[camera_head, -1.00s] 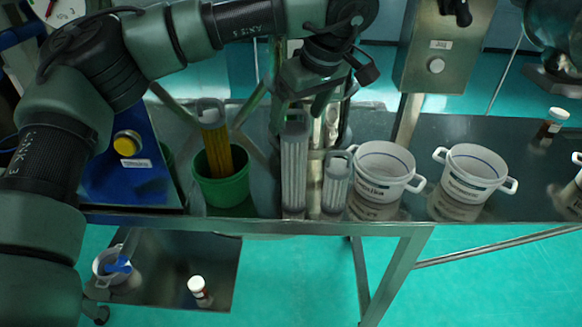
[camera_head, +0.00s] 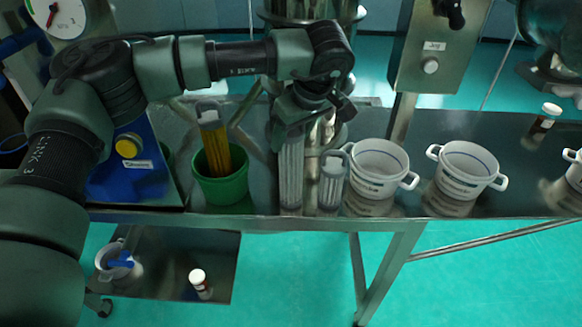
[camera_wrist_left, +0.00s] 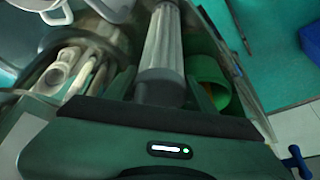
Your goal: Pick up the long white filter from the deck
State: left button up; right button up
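The long white filter (camera_head: 291,178) stands upright on the metal deck (camera_head: 262,195), between the green bucket and a shorter white filter (camera_head: 332,182). My left gripper (camera_head: 292,132) points down over its top, which the gripper hides in the head view. In the left wrist view the long white filter (camera_wrist_left: 162,50) runs between the two fingers, with a gap seen at least on the right side, so the gripper looks open around it. Contact is not clear. My right gripper is not in view.
A green bucket (camera_head: 222,190) holding a yellow filter (camera_head: 214,150) stands close on the left. White two-handled pots (camera_head: 378,168) (camera_head: 466,171) stand to the right. A blue unit (camera_head: 130,180) is at far left. A control box (camera_head: 428,45) stands behind.

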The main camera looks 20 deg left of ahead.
pick_arm(q)
grip_shut()
jog(key=shift+r, duration=0.1)
